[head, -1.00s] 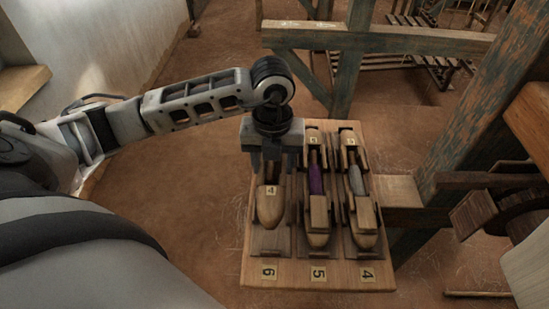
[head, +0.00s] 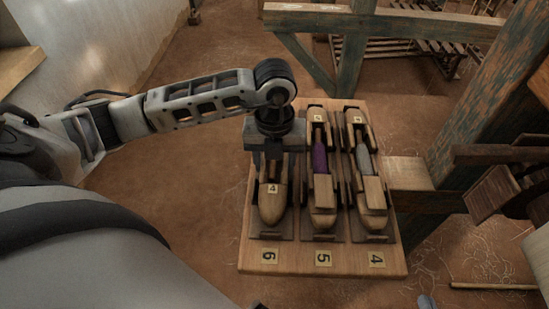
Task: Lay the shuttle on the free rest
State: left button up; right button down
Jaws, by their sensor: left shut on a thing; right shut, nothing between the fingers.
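My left gripper (head: 272,168) is shut on a wooden shuttle (head: 271,208) with a small tag that looks like 4. It holds the shuttle lengthwise over the left rest (head: 270,236) of a wooden board (head: 300,261). The shuttle lines up with this rest and its near tip lies just inside the rest's near end; I cannot tell whether it touches. The gripper hides the shuttle's far part. The middle rest holds a shuttle with purple thread (head: 320,158), and the right one a shuttle with grey thread (head: 363,158). My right gripper is not in view.
Tags on the board's near edge mark the left (head: 269,256), middle (head: 323,258) and right (head: 376,258) places. A weathered loom post (head: 488,108) stands at the right, and a wooden crossbeam (head: 370,22) runs behind. Bare earthen floor lies left of the board.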

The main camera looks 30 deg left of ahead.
pick_arm(q)
jog(key=shift+f, duration=0.1)
jog(key=o, duration=1.2)
jog(key=shift+o, duration=0.2)
